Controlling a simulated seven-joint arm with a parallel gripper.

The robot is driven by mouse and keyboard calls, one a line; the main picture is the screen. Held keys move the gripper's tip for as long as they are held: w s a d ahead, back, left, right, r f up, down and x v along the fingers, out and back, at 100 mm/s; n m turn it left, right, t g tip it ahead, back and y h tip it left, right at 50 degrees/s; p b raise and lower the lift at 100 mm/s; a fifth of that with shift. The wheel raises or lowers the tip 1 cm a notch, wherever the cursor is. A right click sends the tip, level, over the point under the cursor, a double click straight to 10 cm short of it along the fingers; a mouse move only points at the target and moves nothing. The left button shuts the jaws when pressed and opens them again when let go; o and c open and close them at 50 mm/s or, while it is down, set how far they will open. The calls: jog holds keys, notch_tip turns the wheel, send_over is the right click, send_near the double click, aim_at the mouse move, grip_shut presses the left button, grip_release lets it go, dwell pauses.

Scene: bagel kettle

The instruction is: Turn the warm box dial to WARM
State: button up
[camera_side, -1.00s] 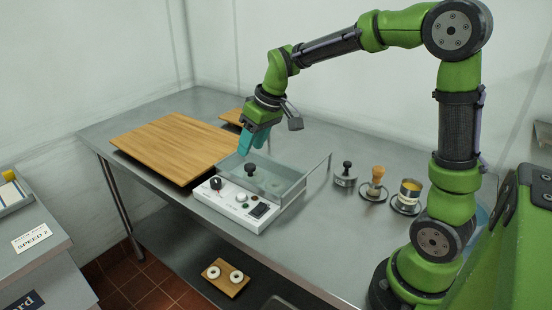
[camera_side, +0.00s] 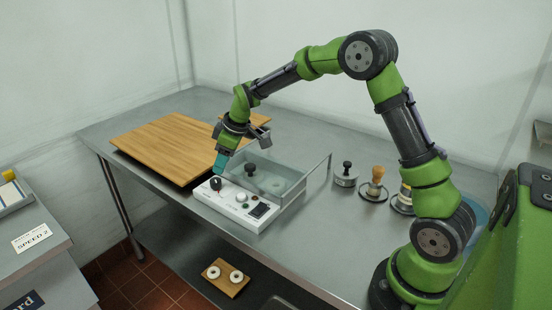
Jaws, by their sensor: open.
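The warm box is a white unit (camera_side: 236,212) with a clear glass-walled compartment (camera_side: 285,172) behind its panel, on the steel table. A black dial (camera_side: 215,184) sits at the left end of the panel. Its pointer setting and labels are too small to read. My gripper (camera_side: 219,166), with teal fingers, points down just above and behind the dial. It is open and holds nothing visible. I cannot tell whether a finger touches the dial.
A large wooden board (camera_side: 165,146) lies left of the box. A black-knobbed tool (camera_side: 346,174), a wooden-handled tool (camera_side: 376,183) and a partly hidden tin (camera_side: 403,200) stand to the right. A lower shelf holds a small board (camera_side: 218,287) with two rings.

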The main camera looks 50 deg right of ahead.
aim_at(216, 180)
jog(key=x, duration=0.7)
jog(key=c, duration=0.8)
jog(key=shift+o, duration=0.2)
jog(key=shift+r, duration=0.1)
jog(key=shift+m, duration=0.3)
jog(key=m+h, duration=0.1)
jog(key=m, duration=0.1)
jog(key=m+h, duration=0.1)
jog(key=m, duration=0.1)
jog(key=shift+a+m+t, duration=0.15)
jog(key=shift+m+t, duration=0.15)
jog(key=shift+m, duration=0.1)
jog(key=m+h, duration=0.1)
jog(key=m, duration=0.2)
jog(key=m+h, duration=0.1)
jog(key=m, duration=0.2)
jog(key=shift+g+h, duration=0.3)
jog(key=shift+g, duration=0.1)
jog(key=shift+m, duration=0.3)
